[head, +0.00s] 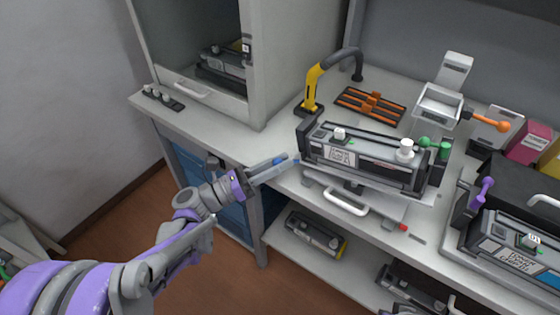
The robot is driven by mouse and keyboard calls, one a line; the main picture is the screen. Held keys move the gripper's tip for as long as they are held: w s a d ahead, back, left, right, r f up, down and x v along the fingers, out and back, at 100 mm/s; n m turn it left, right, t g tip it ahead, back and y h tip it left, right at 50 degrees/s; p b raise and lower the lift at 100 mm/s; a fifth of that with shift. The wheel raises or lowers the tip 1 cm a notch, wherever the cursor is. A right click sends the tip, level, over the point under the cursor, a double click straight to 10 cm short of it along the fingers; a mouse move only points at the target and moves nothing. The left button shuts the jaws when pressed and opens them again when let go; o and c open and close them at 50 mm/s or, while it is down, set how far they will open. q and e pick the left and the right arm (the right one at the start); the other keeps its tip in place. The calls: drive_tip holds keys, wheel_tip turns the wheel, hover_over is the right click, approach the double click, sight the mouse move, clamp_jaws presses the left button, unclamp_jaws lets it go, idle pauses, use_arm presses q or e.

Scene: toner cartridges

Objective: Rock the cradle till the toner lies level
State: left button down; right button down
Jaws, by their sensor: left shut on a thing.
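The cradle (308,142) is a dark frame on the counter, with a grey toner cartridge (365,152) lying in it. The cartridge has a white label, a white knob and a small window strip. A green knob (444,150) sticks out at the cradle's right end. My left gripper (287,162) is at the cradle's left end, shut on a small grip there that its fingers mostly hide; a bit of blue shows at the tips. How level the toner lies inside cannot be told. My right gripper is not in view.
A yellow and black hose arm (314,88) and an orange-slatted tray (370,104) stand behind the cradle. A white device with an orange handle (490,122) is to the right. Another cartridge unit (515,245) sits at front right. A cabinet (205,95) rises at back left.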

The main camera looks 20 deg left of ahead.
use_arm(q)
drive_tip(key=c, duration=0.6)
unclamp_jaws()
drive_tip(key=v, duration=1)
drive_tip(key=shift+s+a+f, duration=0.15)
drive_tip(key=shift+s+a, duration=0.05)
drive_tip(key=shift+a, duration=0.15)
